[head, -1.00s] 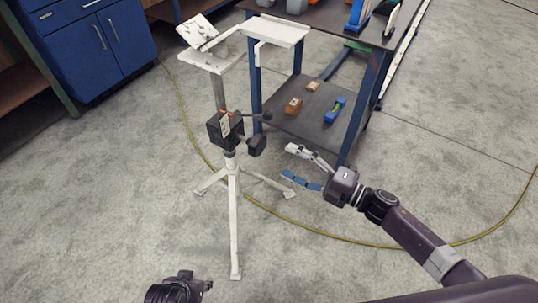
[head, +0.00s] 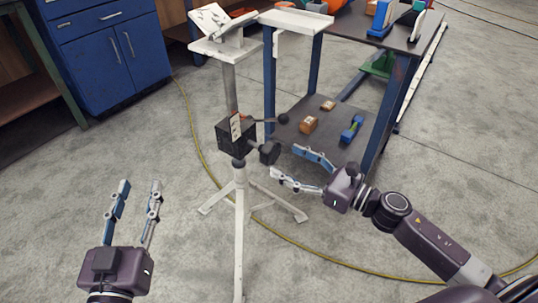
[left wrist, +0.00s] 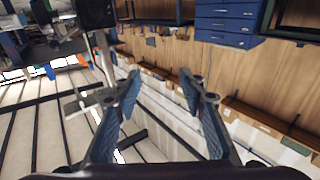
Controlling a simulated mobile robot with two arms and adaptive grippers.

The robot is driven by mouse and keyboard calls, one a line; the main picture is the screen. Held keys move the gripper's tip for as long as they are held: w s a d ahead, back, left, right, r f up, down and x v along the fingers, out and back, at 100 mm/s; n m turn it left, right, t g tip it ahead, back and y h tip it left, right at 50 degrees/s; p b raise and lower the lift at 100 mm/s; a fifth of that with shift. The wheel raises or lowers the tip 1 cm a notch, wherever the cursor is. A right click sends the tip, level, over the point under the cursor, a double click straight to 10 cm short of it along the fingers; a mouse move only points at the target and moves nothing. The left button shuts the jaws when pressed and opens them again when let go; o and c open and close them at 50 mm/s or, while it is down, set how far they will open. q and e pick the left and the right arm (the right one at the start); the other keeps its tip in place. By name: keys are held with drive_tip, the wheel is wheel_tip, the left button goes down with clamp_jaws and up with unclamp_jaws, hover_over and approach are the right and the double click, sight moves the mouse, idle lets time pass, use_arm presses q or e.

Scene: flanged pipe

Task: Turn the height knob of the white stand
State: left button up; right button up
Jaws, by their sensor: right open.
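The white stand (head: 239,215) is a tripod with a pole and a tilted top plate. A black box (head: 236,137) sits at mid-height on it. A black knob (head: 269,152) sticks out to the right of the box, and a thin lever with a black ball (head: 283,118) is above it. My right gripper (head: 284,162) is open, its fingertips pointing left just right of and below the knob; I cannot tell whether they touch. My left gripper (head: 138,188) is open and empty, left of the stand over bare floor. Its open fingers also show in the left wrist view (left wrist: 160,85).
A blue-legged table (head: 390,95) with a lower shelf holding small blocks (head: 309,124) stands behind the knob, right of the pole. A blue cabinet (head: 110,50) is at the back left. A yellow cable (head: 315,241) curves over the floor. Floor left of the stand is clear.

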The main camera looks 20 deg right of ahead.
sight(275, 155)
drive_tip(key=shift+x, duration=2.8)
drive_tip(key=shift+c, duration=0.2)
drive_tip(key=c, duration=1.1)
